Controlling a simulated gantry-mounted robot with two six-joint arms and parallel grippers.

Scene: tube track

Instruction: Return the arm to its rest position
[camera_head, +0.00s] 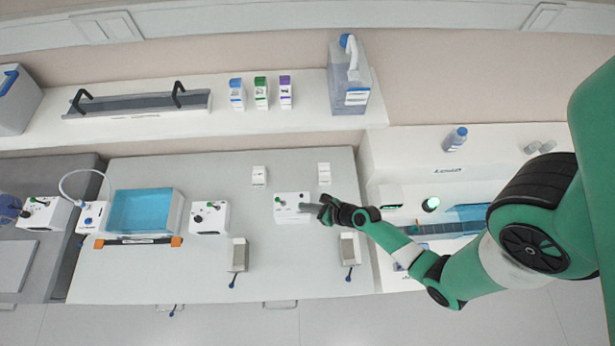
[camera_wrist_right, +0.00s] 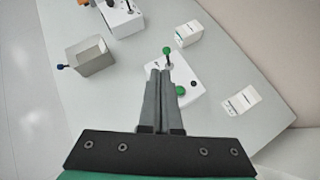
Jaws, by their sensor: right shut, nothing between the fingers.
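My right arm reaches in from the right in the head view. Its gripper (camera_head: 306,207) is over the right edge of a white switch box (camera_head: 286,201). In the right wrist view the gripper (camera_wrist_right: 158,76) is shut and empty, with its fingers together over the same box (camera_wrist_right: 190,78). A green-tipped lever (camera_wrist_right: 167,51) on the box stands just beyond the fingertips, and a green button (camera_wrist_right: 180,91) shows beside them. I cannot tell whether the fingers touch the box. My left gripper is not in view.
Small white blocks (camera_head: 259,175) (camera_head: 324,173) stand behind the box. Grey holders with blue-tipped levers (camera_head: 239,256) (camera_head: 349,250) stand in front. A blue bath (camera_head: 143,211) and another switch box (camera_head: 209,218) are to the left. A shelf (camera_head: 320,123) runs along the back.

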